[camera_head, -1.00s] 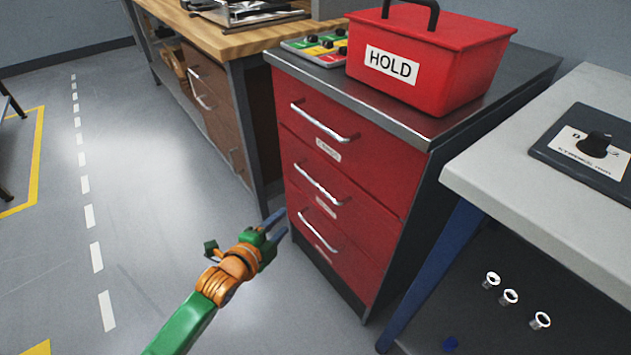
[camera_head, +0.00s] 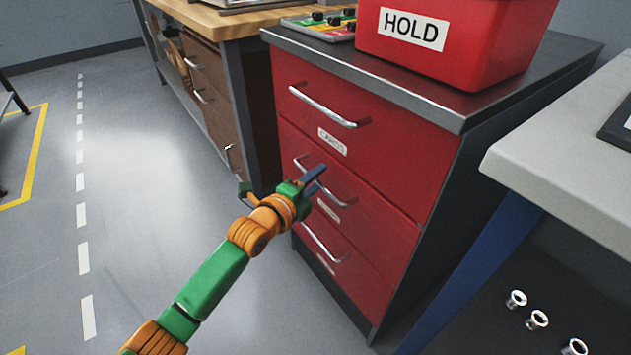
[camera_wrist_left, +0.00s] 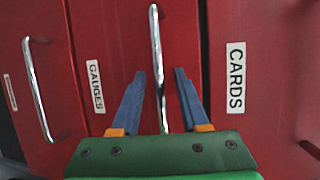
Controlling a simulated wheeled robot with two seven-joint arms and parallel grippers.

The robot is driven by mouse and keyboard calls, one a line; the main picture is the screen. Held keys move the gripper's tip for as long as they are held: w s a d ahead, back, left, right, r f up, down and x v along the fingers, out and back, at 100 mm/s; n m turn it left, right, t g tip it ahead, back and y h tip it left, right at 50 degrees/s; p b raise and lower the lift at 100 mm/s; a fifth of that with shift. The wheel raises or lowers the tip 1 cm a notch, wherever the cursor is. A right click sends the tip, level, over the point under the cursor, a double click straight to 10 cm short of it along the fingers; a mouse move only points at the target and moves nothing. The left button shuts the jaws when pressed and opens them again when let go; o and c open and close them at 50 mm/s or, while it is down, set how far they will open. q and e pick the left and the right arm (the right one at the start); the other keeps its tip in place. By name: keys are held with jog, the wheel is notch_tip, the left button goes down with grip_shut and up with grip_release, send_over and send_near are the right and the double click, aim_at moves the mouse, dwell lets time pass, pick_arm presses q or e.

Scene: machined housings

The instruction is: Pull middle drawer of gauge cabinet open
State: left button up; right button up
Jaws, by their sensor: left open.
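The red gauge cabinet (camera_head: 375,80) has three closed drawers with silver bar handles. Its middle drawer (camera_head: 372,208) carries a label reading GAUGES (camera_wrist_left: 96,86) in the left wrist view. My left gripper (camera_head: 316,176) is at the front of this drawer and partly covers its handle (camera_head: 335,199). In the left wrist view the open blue fingers (camera_wrist_left: 160,74) lie on either side of the handle (camera_wrist_left: 155,30), which runs between them. I cannot tell whether either finger touches it. My right gripper is in neither view.
The top drawer, labelled CARDS (camera_wrist_left: 236,78), and the bottom drawer (camera_head: 345,268) are close by. A red HOLD box (camera_head: 465,50) stands on the cabinet. A grey table (camera_head: 570,150) is at right, a wooden bench (camera_head: 225,22) at left. The floor in front is clear.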

pick_arm(q)
grip_shut()
dwell(1.3)
